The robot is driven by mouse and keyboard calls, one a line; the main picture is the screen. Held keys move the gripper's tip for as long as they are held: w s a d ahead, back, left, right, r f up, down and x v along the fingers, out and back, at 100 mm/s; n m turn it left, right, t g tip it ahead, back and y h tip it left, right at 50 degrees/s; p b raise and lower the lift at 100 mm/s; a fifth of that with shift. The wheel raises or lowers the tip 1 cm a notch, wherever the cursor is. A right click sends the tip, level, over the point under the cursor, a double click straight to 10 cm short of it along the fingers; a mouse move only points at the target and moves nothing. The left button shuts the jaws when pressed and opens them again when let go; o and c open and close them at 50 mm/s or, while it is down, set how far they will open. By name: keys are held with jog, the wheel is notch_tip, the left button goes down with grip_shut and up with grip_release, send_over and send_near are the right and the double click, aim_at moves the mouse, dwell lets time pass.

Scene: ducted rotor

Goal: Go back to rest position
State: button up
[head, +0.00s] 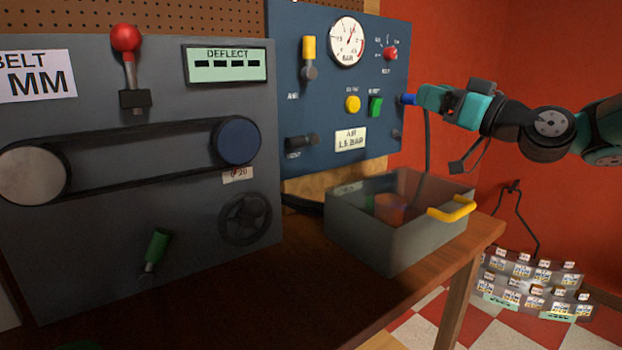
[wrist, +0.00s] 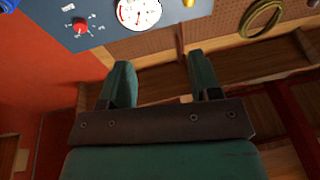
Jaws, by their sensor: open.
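My gripper (head: 424,97) is at the right of the head view, at the right edge of the blue panel (head: 285,28). Its teal fingers point left, close to a blue fitting on the panel's edge; I cannot tell whether they touch it. In the wrist view my gripper (wrist: 162,80) shows two teal fingers spread wide apart with nothing between them.
A grey open bin (head: 370,245) with a yellow handle (head: 451,209) stands on the wooden table (head: 485,232) below my arm. A dark hose (head: 428,150) hangs down to the bin. The grey belt machine (head: 120,240) fills the left. Red walls stand behind my arm.

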jog(key=s+a+f+g+h+b, duration=0.45)
jog(key=s+a+f+g, duration=0.6)
jog(key=s+f, duration=0.6)
jog(key=s+d+f+m+g+h+b, duration=0.1)
jog(key=s+d+f+g+h+b, duration=0.15)
jog(key=s+f, duration=0.6)
jog(key=s+d+f+g+h+b, duration=0.1)
jog(key=s+f+g+h+b, duration=0.3)
jog(key=s, duration=0.7)
notch_tip(320, 180, up, 18)
jog(key=w+t+y+p, duration=0.1)
jog(key=t+p, duration=0.1)
jog(key=p, duration=1.9)
jog(key=shift+a+r, duration=0.15)
jog(key=shift+r, duration=0.05)
